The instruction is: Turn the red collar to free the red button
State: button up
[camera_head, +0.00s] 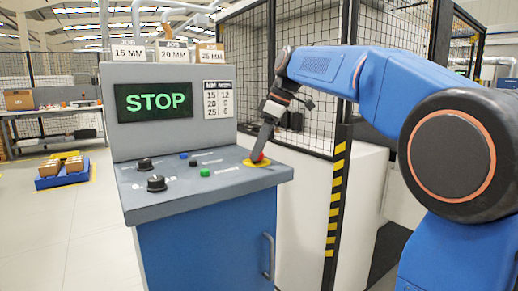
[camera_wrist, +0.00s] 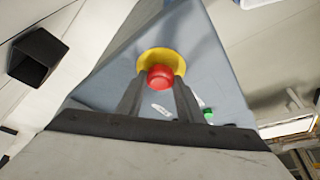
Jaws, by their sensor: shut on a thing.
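The red button (camera_head: 257,156) sits on a yellow round base (camera_head: 262,163) at the right of the grey control panel. In the wrist view the red button (camera_wrist: 160,77) and the yellow base (camera_wrist: 161,58) lie between the tips of my gripper's fingers. My gripper (camera_head: 262,150) comes down on the button from above and is shut on its red part. I cannot tell the red collar apart from the button. The panel screen (camera_head: 153,102) reads STOP in green.
Black knobs (camera_head: 156,183) and small blue, black and green buttons (camera_head: 205,172) stand to the left on the panel. A mesh fence (camera_head: 312,110) and a yellow-black striped post (camera_head: 335,200) stand close behind and right of my gripper.

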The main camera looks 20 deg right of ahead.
jog(key=m, duration=0.1)
jog(key=m+t, duration=0.1)
jog(key=m, duration=0.1)
jog(key=shift+s+a+m+h, duration=0.15)
jog(key=shift+m+h, duration=0.15)
jog(key=shift+m+t+h, duration=0.5)
jog(key=shift+m, duration=0.9)
jog(key=o, duration=1.1)
jog(key=shift+c, duration=0.2)
jog(key=v, duration=1.7)
jog(key=shift+r, duration=0.2)
